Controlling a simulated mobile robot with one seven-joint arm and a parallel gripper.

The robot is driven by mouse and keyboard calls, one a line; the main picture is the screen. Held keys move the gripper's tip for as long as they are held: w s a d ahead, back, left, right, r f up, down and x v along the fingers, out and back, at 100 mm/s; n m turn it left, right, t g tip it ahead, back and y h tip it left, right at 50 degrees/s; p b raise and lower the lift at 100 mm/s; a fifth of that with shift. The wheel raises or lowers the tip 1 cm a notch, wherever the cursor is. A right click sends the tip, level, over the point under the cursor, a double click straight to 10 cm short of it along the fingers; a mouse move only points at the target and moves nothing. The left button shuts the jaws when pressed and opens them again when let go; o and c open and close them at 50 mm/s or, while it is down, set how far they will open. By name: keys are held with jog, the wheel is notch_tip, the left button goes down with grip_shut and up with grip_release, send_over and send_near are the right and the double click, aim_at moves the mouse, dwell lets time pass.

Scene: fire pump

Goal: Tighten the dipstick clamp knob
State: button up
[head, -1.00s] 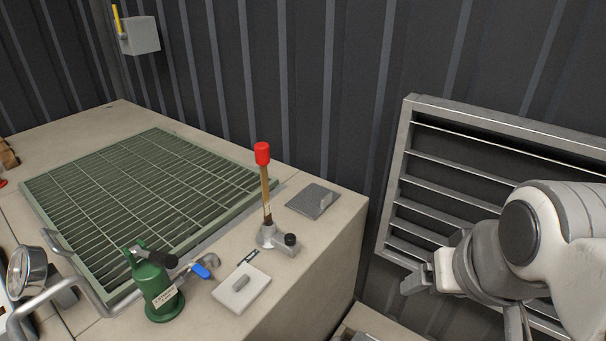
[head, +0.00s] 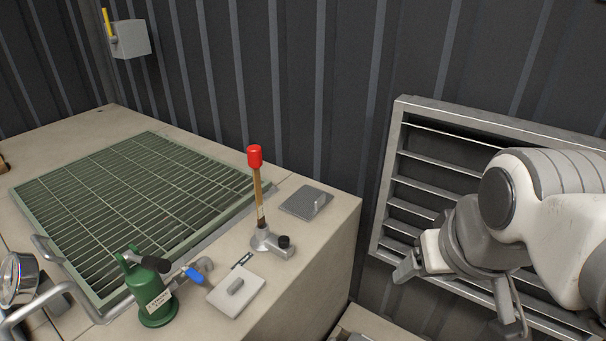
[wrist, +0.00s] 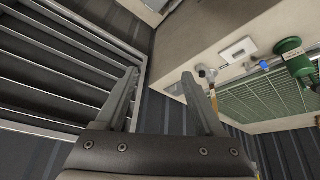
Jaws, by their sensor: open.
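The dipstick (head: 257,195) stands nearly upright with a red cap on top, in a grey metal clamp (head: 263,238) on the beige bench top. The black clamp knob (head: 284,241) is on the clamp's right side. In the wrist view the clamp (wrist: 207,73) shows just right of my right fingertip, farther off. My gripper (head: 458,291) is right of the bench, in front of the louvred vent, apart from the dipstick. In the wrist view its two fingers (wrist: 160,72) are spread wide with nothing between them.
A green grating (head: 130,200) covers the bench's left part. A green pump body (head: 150,295), blue-handled valve (head: 194,274), white plate with handle (head: 236,291) and grey plate (head: 305,201) surround the clamp. The louvred vent (head: 393,170) is on the dark corrugated wall.

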jog(key=w+a+r+n+g, duration=0.1)
jog(key=w+a+r+n, duration=0.15)
jog(key=w, duration=0.25)
jog(key=w+a+r+n, duration=0.1)
jog(key=w+r+n, duration=0.15)
jog(key=w, duration=0.25)
jog(key=n+g+p, duration=0.2)
jog(key=n+g, duration=0.2)
jog(key=n, duration=1.3)
send_over(284, 239)
notch_tip(284, 239, down, 19)
notch_tip(284, 239, down, 17)
jog(key=shift+w+r, duration=0.1)
jog(key=shift+r, duration=0.05)
grip_shut()
